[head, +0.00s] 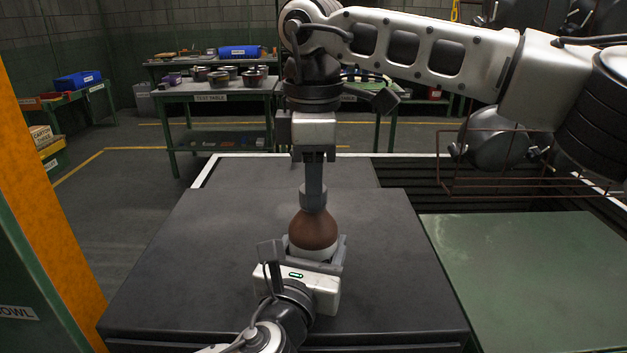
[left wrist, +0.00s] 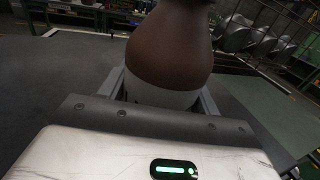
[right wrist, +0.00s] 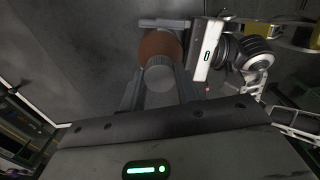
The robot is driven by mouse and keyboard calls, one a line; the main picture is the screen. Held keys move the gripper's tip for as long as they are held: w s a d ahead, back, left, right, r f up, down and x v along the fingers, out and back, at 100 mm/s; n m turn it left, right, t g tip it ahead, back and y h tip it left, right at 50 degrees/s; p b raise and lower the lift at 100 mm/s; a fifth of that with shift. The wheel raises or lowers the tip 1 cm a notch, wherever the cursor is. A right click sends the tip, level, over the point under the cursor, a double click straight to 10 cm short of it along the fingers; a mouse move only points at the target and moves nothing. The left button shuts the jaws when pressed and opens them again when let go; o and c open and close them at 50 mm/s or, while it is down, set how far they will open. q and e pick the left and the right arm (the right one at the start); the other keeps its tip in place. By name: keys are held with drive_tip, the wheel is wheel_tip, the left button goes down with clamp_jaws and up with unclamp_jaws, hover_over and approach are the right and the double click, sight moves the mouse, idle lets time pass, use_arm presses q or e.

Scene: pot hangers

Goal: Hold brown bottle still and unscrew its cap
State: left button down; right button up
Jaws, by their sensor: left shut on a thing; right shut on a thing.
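The brown bottle (head: 313,230) stands upright on the dark table, with a pale band around its lower body. Its grey cap (head: 313,196) is on top of the neck. My left gripper (head: 318,254) is shut around the bottle's lower body from the near side. The left wrist view shows the bottle (left wrist: 168,50) between its fingers. My right gripper (head: 314,187) points straight down and is shut on the cap. The right wrist view shows the cap (right wrist: 160,74) between its fingers, with the bottle (right wrist: 160,44) below. The fingers hide part of the cap and neck.
The dark table top (head: 200,270) is clear around the bottle. A green board (head: 520,270) lies to the right, with a wire basket (head: 530,165) behind it. A test table (head: 215,90) with pots stands at the back. An orange post (head: 45,190) is at the left.

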drive_tip(key=shift+o, duration=0.2)
drive_tip(key=n, duration=0.5)
drive_tip(key=shift+n, duration=0.4)
drive_tip(key=n, duration=0.4)
drive_tip(key=shift+n, duration=0.4)
drive_tip(key=n, duration=0.2)
drive_tip(key=shift+n, duration=0.4)
drive_tip(key=n, duration=0.5)
drive_tip(key=shift+c, duration=0.2)
drive_tip(key=n, duration=0.2)
drive_tip(key=shift+n, duration=0.3)
drive_tip(key=shift+o, duration=0.2)
drive_tip(key=n, duration=0.5)
drive_tip(key=shift+a, duration=0.1)
drive_tip(key=n, duration=0.2)
drive_tip(key=shift+n, duration=0.4)
drive_tip(key=shift+c, duration=0.2)
drive_tip(key=n, duration=0.4)
drive_tip(key=shift+n, duration=0.4)
drive_tip(key=n, duration=0.2)
drive_tip(key=shift+n, duration=0.4)
drive_tip(key=n, duration=0.4)
drive_tip(key=shift+r+n, duration=0.1)
drive_tip(key=shift+n, duration=0.3)
drive_tip(key=n, duration=0.7)
drive_tip(key=shift+n, duration=0.3)
drive_tip(key=n, duration=0.5)
